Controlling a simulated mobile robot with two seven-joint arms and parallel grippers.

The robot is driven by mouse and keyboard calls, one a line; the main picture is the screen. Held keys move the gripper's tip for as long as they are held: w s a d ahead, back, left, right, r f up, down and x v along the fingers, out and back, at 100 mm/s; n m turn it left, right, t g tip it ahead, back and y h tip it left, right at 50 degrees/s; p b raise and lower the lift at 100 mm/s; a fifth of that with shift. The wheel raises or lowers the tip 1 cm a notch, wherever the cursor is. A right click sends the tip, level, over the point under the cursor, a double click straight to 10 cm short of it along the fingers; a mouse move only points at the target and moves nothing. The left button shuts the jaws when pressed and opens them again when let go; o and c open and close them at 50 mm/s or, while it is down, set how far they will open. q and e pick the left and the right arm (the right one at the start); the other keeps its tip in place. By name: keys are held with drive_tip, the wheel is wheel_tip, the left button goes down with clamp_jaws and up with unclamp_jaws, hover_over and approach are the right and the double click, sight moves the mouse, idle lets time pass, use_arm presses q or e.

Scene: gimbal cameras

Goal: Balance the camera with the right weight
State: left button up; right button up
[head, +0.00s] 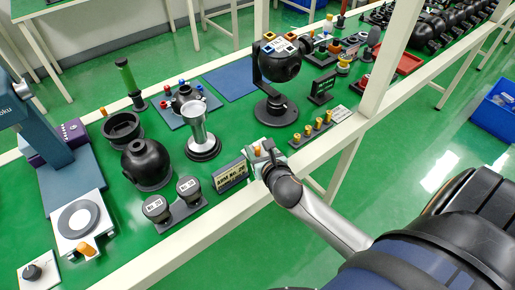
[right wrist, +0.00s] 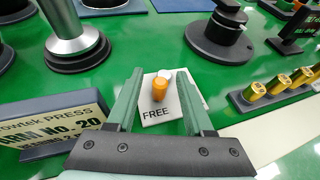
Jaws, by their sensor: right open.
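The gimbal camera (head: 283,66) is a black ball with coloured squares on top, held in a fork on a round black base (head: 276,112). The base also shows in the right wrist view (right wrist: 222,38). Several brass weights (head: 318,126) stand in a dark rack; they also show in the right wrist view (right wrist: 278,84). My right gripper (right wrist: 160,82) is open, with its fingers on either side of an orange knob (right wrist: 160,88) on a white plate marked FREE (right wrist: 153,113). I cannot tell whether the fingers touch it. My left gripper is not in view.
A sign marked No. 20 (head: 230,174) stands just left of my right gripper. A silver cup on a stand (head: 198,128), a black ball (head: 147,163) and two labelled black knobs (head: 172,200) are further left.

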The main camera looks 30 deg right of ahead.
drive_tip(key=shift+w, duration=0.1)
drive_tip(key=shift+c, duration=0.4)
clamp_jaws()
